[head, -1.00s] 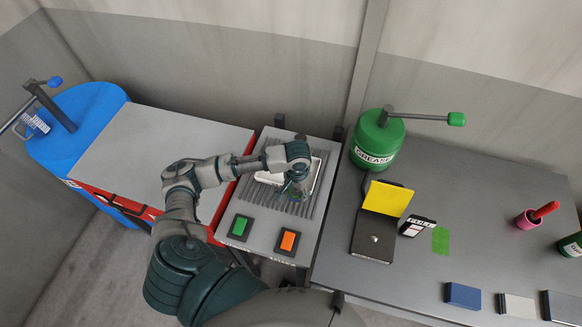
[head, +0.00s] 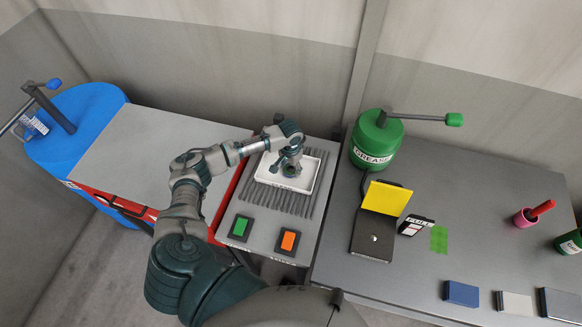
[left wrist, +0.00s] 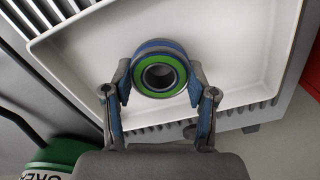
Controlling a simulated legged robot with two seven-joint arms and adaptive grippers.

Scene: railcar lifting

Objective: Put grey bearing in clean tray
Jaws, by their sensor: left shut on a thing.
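The white tray (head: 314,172) lies on the ribbed grey stand in the head view. It fills much of the left wrist view (left wrist: 230,42). My left gripper (head: 290,170) is over the inside of the tray, pointing down. In the left wrist view its two fingers (left wrist: 158,76) are closed on either side of a bearing (left wrist: 158,70). The bearing has a bright green ring on its face, a grey and blue outer edge and a dark open bore. I cannot tell whether it touches the tray floor. My right gripper is not in view.
The stand's front carries a green button (head: 241,227) and an orange button (head: 288,241). A green grease drum (head: 374,142) stands close on the right, beside a yellow-lidded box (head: 386,198). A bare grey tabletop (head: 160,155) lies on the left.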

